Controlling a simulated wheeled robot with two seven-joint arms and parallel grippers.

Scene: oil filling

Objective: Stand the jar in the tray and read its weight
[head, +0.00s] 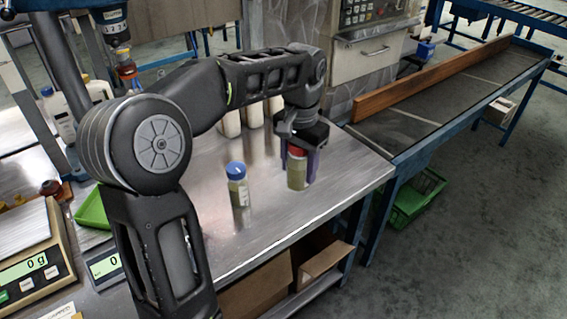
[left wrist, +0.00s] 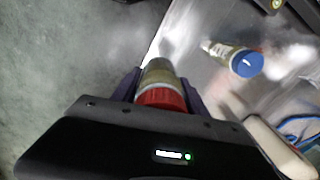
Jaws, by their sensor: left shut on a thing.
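A jar with a red lid (head: 297,174) is upright at the table's right part, between the purple fingers of my left gripper (head: 300,162). The gripper is shut on it from above. In the left wrist view the red lid (left wrist: 162,98) and yellowish body show between the fingers. I cannot tell whether the jar's base touches the table. A second jar with a blue lid (head: 238,184) stands to its left, apart from it. A green tray (head: 92,208) is at the left, partly hidden by my arm. A scale (head: 35,255) at the far left reads 0 g.
A second small display (head: 105,266) reads 0, partly behind my arm. Pale bottles (head: 230,122) stand at the table's back. A conveyor (head: 440,105) with a wooden rail lies to the right. The table front (head: 270,230) is clear.

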